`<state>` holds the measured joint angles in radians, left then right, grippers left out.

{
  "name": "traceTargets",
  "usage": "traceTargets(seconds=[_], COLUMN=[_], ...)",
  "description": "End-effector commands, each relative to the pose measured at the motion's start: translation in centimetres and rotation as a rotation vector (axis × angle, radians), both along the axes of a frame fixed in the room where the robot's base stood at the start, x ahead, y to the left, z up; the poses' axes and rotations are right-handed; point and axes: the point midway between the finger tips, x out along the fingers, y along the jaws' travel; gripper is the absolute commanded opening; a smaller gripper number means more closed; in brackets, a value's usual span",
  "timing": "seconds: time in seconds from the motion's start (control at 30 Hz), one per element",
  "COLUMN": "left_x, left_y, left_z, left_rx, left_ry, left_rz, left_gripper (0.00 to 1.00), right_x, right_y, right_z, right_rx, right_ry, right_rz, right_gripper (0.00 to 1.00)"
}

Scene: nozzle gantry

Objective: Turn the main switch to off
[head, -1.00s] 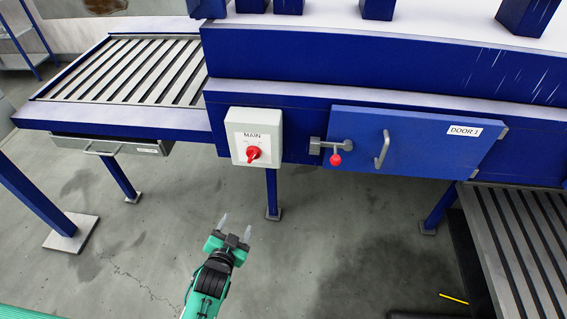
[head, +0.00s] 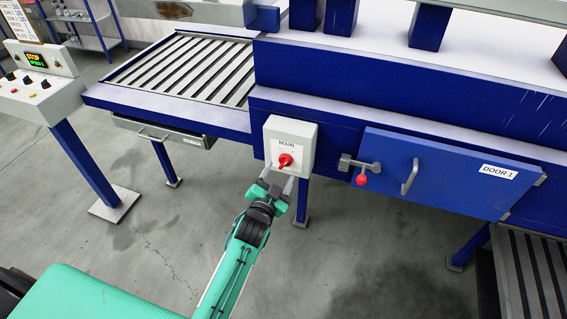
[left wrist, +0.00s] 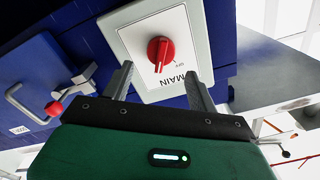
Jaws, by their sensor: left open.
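The main switch is a white-grey box (head: 303,146) labelled MAIN on the blue machine front, with a red rotary knob (head: 285,160). In the left wrist view the red knob (left wrist: 160,50) shows in full, with a small OFF mark beside it. My left gripper (head: 277,179) is open and empty, just below and in front of the knob. In the left wrist view its two fingers (left wrist: 160,84) point at the box and stand apart, short of the knob, with no contact visible. My right gripper is not in view.
A blue door (head: 430,175) labelled DOOR 1, with a handle and a red-knobbed latch (head: 361,178), is right of the switch. A drawer (head: 160,140) hangs under the slatted conveyor (head: 190,70). A control panel (head: 38,85) stands at the far left.

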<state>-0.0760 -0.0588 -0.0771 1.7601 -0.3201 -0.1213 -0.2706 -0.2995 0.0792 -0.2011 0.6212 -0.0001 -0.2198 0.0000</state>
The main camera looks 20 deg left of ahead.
Motion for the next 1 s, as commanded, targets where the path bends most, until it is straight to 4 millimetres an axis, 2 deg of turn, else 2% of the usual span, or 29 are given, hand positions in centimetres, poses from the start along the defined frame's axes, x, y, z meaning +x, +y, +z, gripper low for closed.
traceTargets(seconds=[0.1,0.3,0.67,0.73,0.9,0.93,1.0], left_x=[1.9,3.9,4.4,4.4,4.4,4.4,4.4], left_y=[-0.1,-0.1,-0.2,-0.2,-0.2,-0.2,-0.2], left_z=[0.3,0.1,0.0,0.0,0.0,0.0,0.0], left_rx=[-0.001,-0.001,-0.001,-0.001,-0.001,-0.001,-0.001], left_ry=[0.0,0.001,0.0,0.0,0.0,0.0,0.0], left_rz=[0.001,0.001,0.0,0.0,0.0,0.0,0.0], left_gripper=[0.59,0.59,0.59,0.51,0.18,0.15,0.15], right_x=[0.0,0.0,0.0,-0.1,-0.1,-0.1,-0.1], right_y=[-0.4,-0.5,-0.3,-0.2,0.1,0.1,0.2], right_z=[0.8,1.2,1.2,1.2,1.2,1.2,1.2], right_rx=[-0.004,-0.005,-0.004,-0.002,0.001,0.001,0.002], right_ry=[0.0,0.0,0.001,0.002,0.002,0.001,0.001], right_rz=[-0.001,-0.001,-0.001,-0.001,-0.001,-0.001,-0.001], right_gripper=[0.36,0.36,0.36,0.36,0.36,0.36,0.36])
